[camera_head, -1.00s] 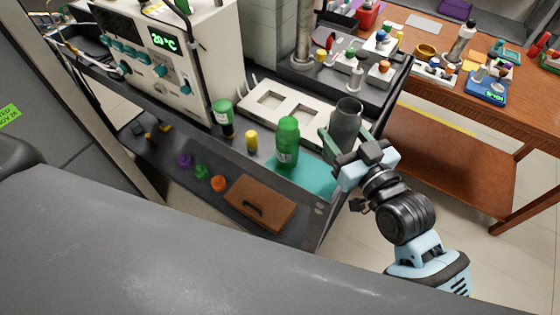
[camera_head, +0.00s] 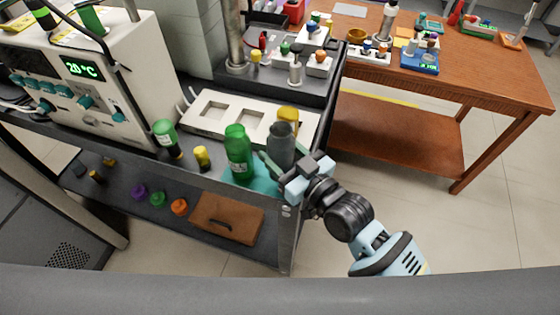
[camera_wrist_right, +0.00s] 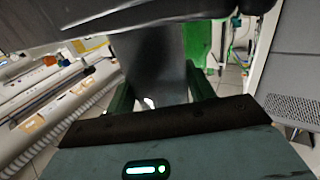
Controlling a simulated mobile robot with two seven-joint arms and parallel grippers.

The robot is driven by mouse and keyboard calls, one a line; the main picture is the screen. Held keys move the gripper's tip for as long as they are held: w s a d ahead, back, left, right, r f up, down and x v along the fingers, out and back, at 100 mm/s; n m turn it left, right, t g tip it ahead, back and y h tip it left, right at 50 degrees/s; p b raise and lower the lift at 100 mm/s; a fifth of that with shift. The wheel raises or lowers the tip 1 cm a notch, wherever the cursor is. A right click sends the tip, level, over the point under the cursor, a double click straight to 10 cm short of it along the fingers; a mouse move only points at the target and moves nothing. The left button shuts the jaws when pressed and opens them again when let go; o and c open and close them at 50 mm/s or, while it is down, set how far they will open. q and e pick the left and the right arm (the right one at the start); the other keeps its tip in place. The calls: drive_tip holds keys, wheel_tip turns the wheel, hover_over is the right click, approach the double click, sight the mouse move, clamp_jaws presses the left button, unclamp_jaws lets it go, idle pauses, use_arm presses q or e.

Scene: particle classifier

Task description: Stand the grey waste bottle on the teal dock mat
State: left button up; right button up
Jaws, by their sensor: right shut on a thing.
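The grey waste bottle (camera_head: 281,143) is upright between the fingers of my right gripper (camera_head: 282,165), which is shut on it. It is over the right part of the teal dock mat (camera_head: 262,186); I cannot tell whether its base touches the mat. A green bottle (camera_head: 239,158) stands on the mat just left of it. In the right wrist view the grey bottle (camera_wrist_right: 155,65) fills the space between the fingers, with the green bottle (camera_wrist_right: 198,40) behind it. My left gripper is not in view.
A white tray (camera_head: 205,122) with square recesses lies behind the mat. A yellow-capped item (camera_head: 288,114) is behind the grey bottle. A brown box (camera_head: 226,218) is in front on the lower level. A small yellow bottle (camera_head: 202,157) stands left of the green one.

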sight(281, 164)
drive_tip(key=shift+f+b, duration=0.3)
drive_tip(key=shift+f, duration=1.5)
drive_tip(key=shift+f, duration=0.25)
drive_tip(key=o, duration=1)
drive_tip(key=shift+o, duration=0.2)
